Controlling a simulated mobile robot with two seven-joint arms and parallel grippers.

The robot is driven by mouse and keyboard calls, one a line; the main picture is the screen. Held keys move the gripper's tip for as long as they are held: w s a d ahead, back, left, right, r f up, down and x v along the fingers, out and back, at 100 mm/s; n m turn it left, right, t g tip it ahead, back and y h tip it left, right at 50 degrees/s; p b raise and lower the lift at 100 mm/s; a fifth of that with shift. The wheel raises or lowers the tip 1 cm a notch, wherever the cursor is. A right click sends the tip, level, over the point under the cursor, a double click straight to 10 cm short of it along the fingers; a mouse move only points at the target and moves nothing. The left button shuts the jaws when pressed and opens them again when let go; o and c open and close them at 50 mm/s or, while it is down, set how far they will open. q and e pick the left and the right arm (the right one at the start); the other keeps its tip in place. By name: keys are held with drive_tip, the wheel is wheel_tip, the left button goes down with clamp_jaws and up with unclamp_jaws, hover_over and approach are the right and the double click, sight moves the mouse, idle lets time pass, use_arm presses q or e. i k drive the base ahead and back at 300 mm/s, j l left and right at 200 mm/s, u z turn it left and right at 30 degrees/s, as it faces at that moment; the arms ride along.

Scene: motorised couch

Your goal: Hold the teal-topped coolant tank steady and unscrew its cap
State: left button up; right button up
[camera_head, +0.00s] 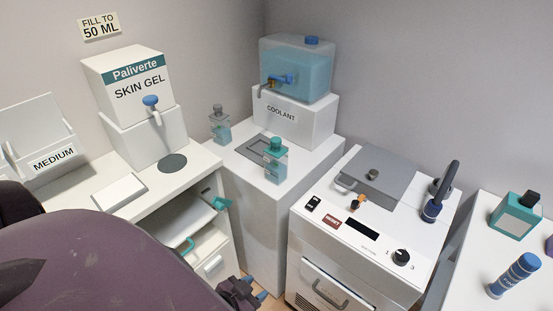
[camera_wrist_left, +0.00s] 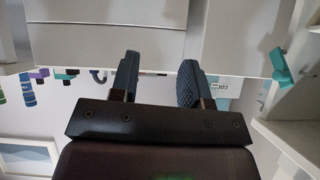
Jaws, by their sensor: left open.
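The teal-topped tank (camera_head: 275,165), a small clear container with teal liquid and a teal cap (camera_head: 276,144), stands upright on the white coolant cabinet (camera_head: 262,200), at the front right corner of a grey square plate. A similar tank with a grey cap (camera_head: 220,127) stands farther back on the left. My left gripper (camera_head: 255,286) is low in front of the cabinets, well below and apart from the teal-topped tank. Its blue fingers are apart and empty in the left wrist view (camera_wrist_left: 159,78). My right gripper is not in view.
A large coolant reservoir (camera_head: 300,68) with a blue tap sits behind the tank. A machine (camera_head: 365,225) with a grey lid stands to the right. The skin gel dispenser (camera_head: 140,130) is on the left counter, above an open shelf with a teal clip (camera_head: 218,203).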

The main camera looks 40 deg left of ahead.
sight(275, 159)
drive_tip(key=k+u, duration=0.1)
drive_tip(key=u, duration=0.3)
drive_tip(key=k+j+u, duration=0.15)
drive_tip(key=u, duration=0.2)
drive_tip(key=k+j+u, duration=0.1)
drive_tip(key=u, duration=0.3)
